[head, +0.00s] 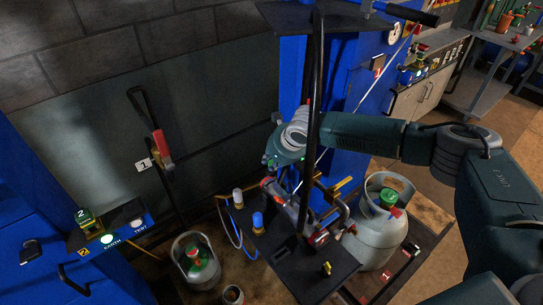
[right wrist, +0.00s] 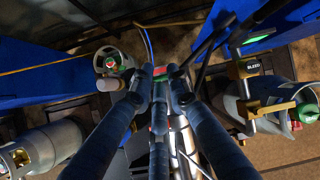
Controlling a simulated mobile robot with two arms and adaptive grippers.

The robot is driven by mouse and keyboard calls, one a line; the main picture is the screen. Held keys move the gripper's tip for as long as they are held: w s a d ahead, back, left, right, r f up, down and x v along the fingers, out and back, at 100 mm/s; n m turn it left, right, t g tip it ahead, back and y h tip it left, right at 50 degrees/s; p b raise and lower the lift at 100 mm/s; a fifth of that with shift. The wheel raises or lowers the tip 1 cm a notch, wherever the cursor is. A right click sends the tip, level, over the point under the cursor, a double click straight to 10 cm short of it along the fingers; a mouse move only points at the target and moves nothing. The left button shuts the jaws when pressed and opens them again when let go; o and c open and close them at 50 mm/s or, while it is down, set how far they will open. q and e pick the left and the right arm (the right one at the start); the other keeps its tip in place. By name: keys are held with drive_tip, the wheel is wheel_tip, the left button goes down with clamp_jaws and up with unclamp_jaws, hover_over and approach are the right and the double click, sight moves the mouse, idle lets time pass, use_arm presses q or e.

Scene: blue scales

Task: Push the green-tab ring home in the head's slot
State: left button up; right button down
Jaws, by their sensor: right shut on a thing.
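My right gripper (right wrist: 160,78) is shut, its dark ribbed fingers close together in the right wrist view. A small piece with green on it, which looks to be the green-tab ring (right wrist: 160,71), shows between the fingertips. The head view shows my right wrist above a silver and red fitting, seemingly the head (head: 302,207), over a black plate (head: 315,272). The fitting's silver body (right wrist: 184,135) lies under the fingers in the right wrist view. The slot is hidden, so I cannot tell how the ring sits in it. My left gripper is not in view.
A grey gas cylinder (head: 378,240) with a green valve stands right of the plate. A smaller cylinder (head: 196,263) stands left. Brass fittings (right wrist: 252,90) stand right of the fingers. A blue cabinet (head: 60,200) is at left.

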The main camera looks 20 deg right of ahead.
drive_tip(key=shift+w+f+b, duration=0.1)
drive_tip(key=shift+f+b, duration=0.7)
drive_tip(key=shift+f, duration=1.55)
drive_tip(key=shift+n+p, duration=0.3)
drive_tip(key=shift+p, duration=0.85)
drive_tip(key=shift+f+b, duration=0.8)
drive_tip(key=shift+f, duration=0.7)
drive_tip(key=c, duration=1.6)
unclamp_jaws()
drive_tip(key=shift+r, duration=0.15)
drive_tip(key=v, duration=1.2)
drive_tip(key=shift+a, duration=0.15)
